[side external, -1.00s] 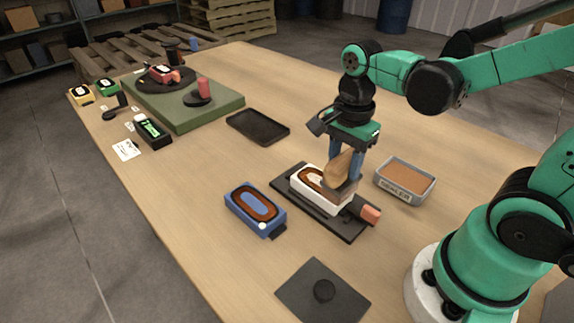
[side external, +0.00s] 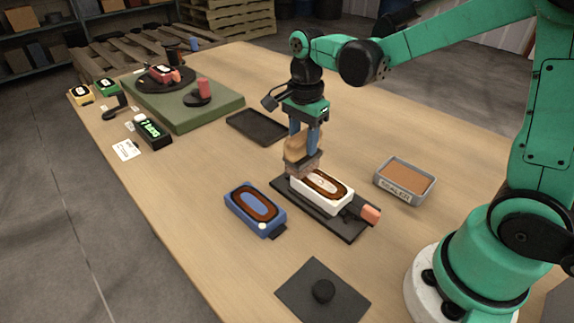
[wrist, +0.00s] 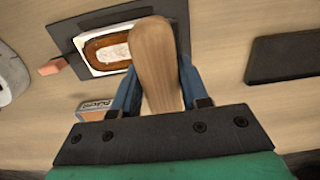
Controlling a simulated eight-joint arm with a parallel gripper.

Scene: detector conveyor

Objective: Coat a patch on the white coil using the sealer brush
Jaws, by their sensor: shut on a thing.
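My gripper (side external: 304,138) is shut on the sealer brush (side external: 298,148), whose wooden handle (wrist: 156,60) fills the middle of the wrist view. The brush points down, with its bristles (side external: 302,165) at the far left end of the white coil (side external: 318,198); I cannot tell if they touch it. The white coil has a brown oval winding around a pale centre and sits on a dark plate. It also shows in the wrist view (wrist: 94,66), partly behind the handle. The grey sealer tray (side external: 392,194), holding brown sealer, stands to the right of the coil.
A blue coil unit (side external: 243,219) lies left of the white one. A black tray (side external: 257,127) is behind. A green platform (side external: 185,112) and a small display (side external: 150,130) stand at the back left.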

